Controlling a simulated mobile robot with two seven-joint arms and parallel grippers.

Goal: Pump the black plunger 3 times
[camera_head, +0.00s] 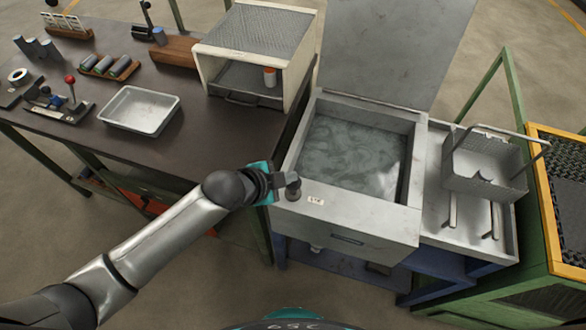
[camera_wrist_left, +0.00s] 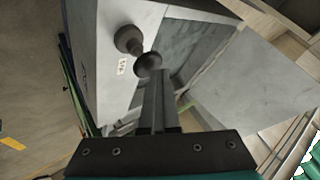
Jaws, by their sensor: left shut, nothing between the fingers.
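The black plunger (camera_head: 293,191) stands on the front left corner of the grey quench tank's rim (camera_head: 345,212), beside a small white label (camera_head: 316,201). In the left wrist view the plunger's round knob (camera_wrist_left: 148,62) and its dark round base (camera_wrist_left: 127,39) show just beyond my fingertips. My left gripper (camera_head: 286,180) is shut and empty, with its fingertips at the knob; it also shows in the left wrist view (camera_wrist_left: 160,80). I cannot tell whether the fingertips touch the knob. My right gripper is not in view.
The tank holds murky liquid (camera_head: 355,155), its lid (camera_head: 395,45) raised behind. A wire basket (camera_head: 485,165) stands on the right-hand drain shelf. On the left, a dark bench (camera_head: 190,150) carries a metal tray (camera_head: 140,109), a small furnace (camera_head: 258,35) and several tools.

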